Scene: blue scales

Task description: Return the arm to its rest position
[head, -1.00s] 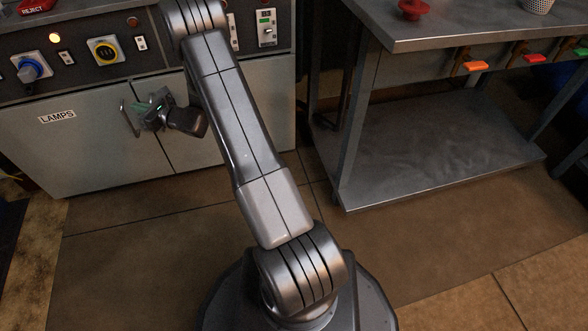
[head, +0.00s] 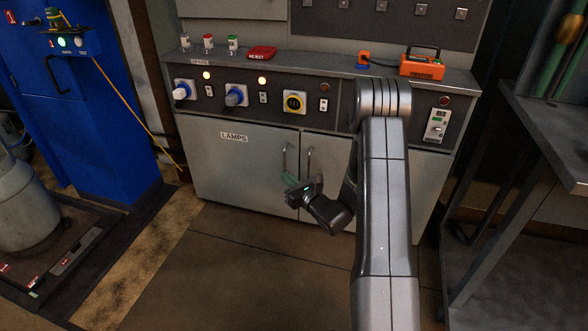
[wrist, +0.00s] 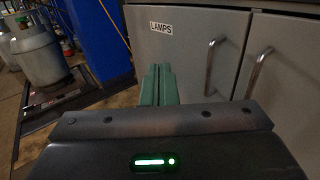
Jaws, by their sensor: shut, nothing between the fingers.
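My gripper (head: 291,181) hangs in front of the grey cabinet in the head view, its green fingers pointing up and left. My arm rises from the bottom of the picture, bends at the top near the control panel, and folds back down to the gripper. In the wrist view my gripper (wrist: 158,84) shows its two green fingers pressed together with nothing between them. The fingers appear in front of the cabinet door, apart from its handles.
The cabinet marked LAMPS (head: 240,165) has two metal door handles (wrist: 213,62) close by. An orange device (head: 422,67) stands on top. A gas cylinder (head: 25,205) is at left, a metal table (head: 545,140) at right. Floor before the cabinet is clear.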

